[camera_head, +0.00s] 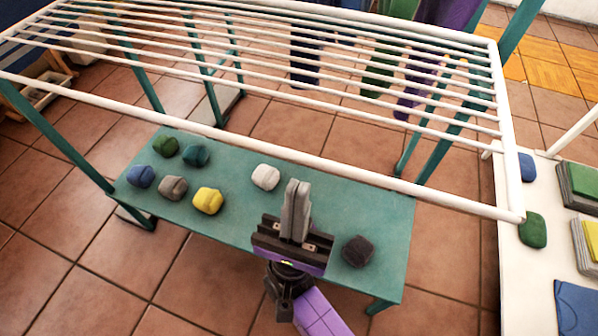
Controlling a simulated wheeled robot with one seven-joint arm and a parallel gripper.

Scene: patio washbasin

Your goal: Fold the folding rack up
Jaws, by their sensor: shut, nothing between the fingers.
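The folding rack (330,168) is a white frame with several thin parallel bars. It lies spread out flat across the upper part of the view, its near rail running from the left edge down to a corner at the right. Its far left part is cut off by the picture edge. My gripper (297,183) is at the lower middle, over the green bench, with its fingers pressed together and pointing up the picture. It is shut and empty. The fingertips appear just below the near rail in the picture, with a small gap between them.
The green bench (240,222) carries several small coloured lumps, including a yellow one (208,200) and a dark one (357,251) beside my gripper. A white table (515,270) with stacked cloths stands at the right. Green posts (55,135) stand under the rack.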

